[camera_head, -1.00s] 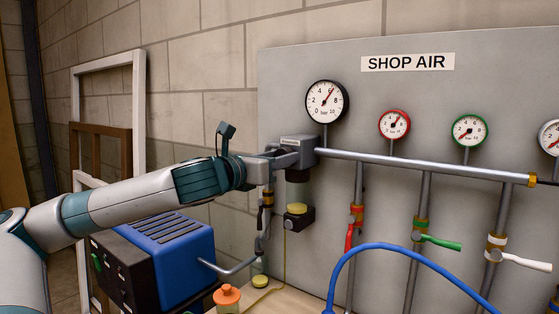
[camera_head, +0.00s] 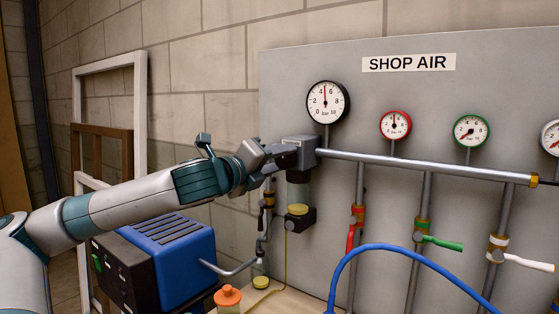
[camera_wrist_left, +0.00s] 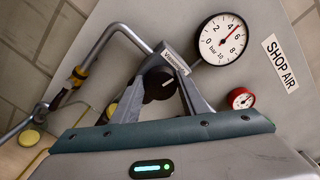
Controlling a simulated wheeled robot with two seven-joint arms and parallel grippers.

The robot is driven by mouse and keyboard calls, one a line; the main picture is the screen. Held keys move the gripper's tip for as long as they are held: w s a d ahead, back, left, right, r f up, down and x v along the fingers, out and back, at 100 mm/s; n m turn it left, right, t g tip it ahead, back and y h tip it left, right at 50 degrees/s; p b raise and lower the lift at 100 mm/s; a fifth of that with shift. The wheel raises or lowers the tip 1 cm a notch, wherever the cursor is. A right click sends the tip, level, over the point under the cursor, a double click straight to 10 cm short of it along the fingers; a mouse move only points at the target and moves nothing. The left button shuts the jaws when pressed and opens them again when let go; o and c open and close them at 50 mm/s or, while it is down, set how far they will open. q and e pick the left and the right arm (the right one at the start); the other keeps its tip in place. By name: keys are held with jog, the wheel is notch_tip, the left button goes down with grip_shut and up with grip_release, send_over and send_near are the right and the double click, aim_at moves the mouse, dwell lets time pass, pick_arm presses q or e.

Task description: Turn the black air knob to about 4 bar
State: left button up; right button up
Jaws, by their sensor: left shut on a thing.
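The black air knob (camera_wrist_left: 160,85) sits on the front of the grey regulator in the wrist view, with a pale mark on its face. My left gripper (camera_wrist_left: 166,98) is shut on it, one finger on each side. In the head view my left gripper (camera_head: 279,157) meets the left side of the regulator (camera_head: 301,151) and hides the knob. The large black-rimmed gauge (camera_head: 328,102) stands above the regulator. Its needle points nearly straight up, between 4 and 6, at about 5 bar. It also shows in the wrist view (camera_wrist_left: 220,39). My right gripper is out of view.
A red-rimmed gauge (camera_head: 395,125) and a green-rimmed gauge (camera_head: 470,130) stand along the pipe to the right. A blue hose (camera_head: 400,249) arches in front of the panel. A blue and black machine (camera_head: 165,255) stands below my left arm.

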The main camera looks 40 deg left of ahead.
pick_arm(q)
jog(key=shift+n, duration=0.5)
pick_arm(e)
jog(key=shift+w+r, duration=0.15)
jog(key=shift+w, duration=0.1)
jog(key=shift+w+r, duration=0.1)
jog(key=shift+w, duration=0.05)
pick_arm(q)
jog(key=o, duration=1)
jog(key=shift+o, duration=0.2)
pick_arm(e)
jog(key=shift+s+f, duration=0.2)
